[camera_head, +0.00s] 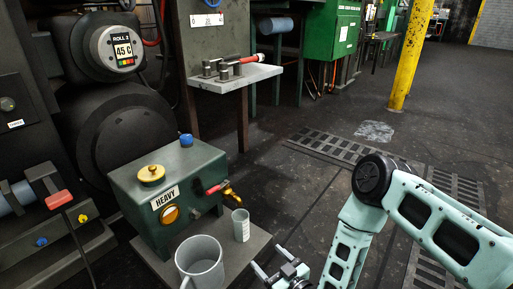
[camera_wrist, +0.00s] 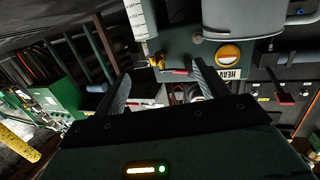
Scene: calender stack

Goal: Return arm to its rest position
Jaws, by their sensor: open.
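My gripper (camera_head: 280,271) is at the bottom middle of the head view, low and just right of the grey stand. In the wrist view its two dark fingers (camera_wrist: 160,88) are spread apart with nothing between them. My pale teal arm is bent, with its elbow raised at the right of the head view. The gripper is apart from the grey mug (camera_head: 200,264) and the small clear measuring cup (camera_head: 241,225), which stand on the stand to its left.
A green box labelled HEAVY (camera_head: 168,190) with a brass tap (camera_head: 230,192) stands behind the mug. A grey shelf (camera_head: 236,79) holds metal parts. A yellow post (camera_head: 410,55) stands at back right. The dark floor (camera_head: 300,180) in the middle is clear.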

